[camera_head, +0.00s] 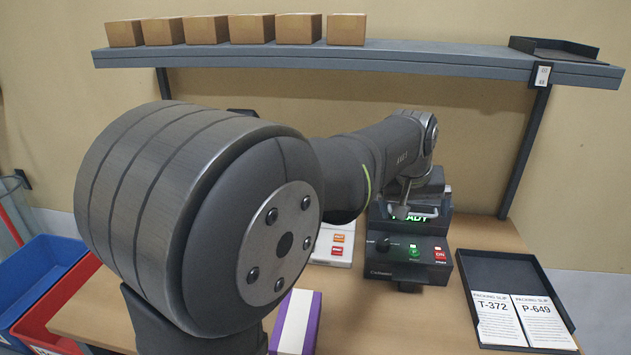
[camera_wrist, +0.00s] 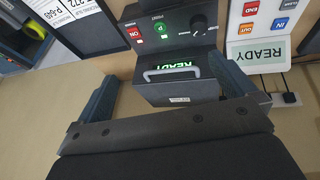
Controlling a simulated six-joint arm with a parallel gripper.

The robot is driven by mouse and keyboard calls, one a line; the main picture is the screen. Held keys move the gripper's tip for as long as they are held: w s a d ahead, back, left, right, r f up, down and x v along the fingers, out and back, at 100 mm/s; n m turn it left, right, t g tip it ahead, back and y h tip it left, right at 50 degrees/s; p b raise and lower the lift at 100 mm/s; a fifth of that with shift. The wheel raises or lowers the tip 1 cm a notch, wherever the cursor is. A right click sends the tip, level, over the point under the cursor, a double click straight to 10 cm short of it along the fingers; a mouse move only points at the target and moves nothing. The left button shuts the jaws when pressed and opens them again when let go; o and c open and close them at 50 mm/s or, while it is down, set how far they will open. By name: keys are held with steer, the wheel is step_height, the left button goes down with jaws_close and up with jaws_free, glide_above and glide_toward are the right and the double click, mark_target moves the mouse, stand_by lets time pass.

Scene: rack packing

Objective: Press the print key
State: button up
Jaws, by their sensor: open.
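The dark label printer (camera_head: 385,268) stands on the table, with a lit READY display (camera_head: 408,218) above its control panel. A green key (camera_head: 414,252), a black knob (camera_head: 382,244) and a red ON switch (camera_head: 440,256) are on the panel. I cannot read the key's label clearly. In the wrist view the green key (camera_wrist: 162,30) lies beyond the READY display (camera_wrist: 168,65) and grey handle. My gripper (camera_wrist: 165,88) is open and empty, its fingers spread to either side of the printer's front part. In the head view my arm partly hides the printer.
A white device (camera_wrist: 262,32) with coloured keys and its own READY display stands beside the printer. A black tray (camera_head: 497,267) holds slips T-372 and P-649. A purple-and-white box (camera_head: 297,320) lies near my arm. Bins (camera_head: 38,275) stand left. A shelf (camera_head: 430,57) carries several boxes.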

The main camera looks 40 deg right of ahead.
jaws_close()
stand_by(0.4)
stand_by(1.3)
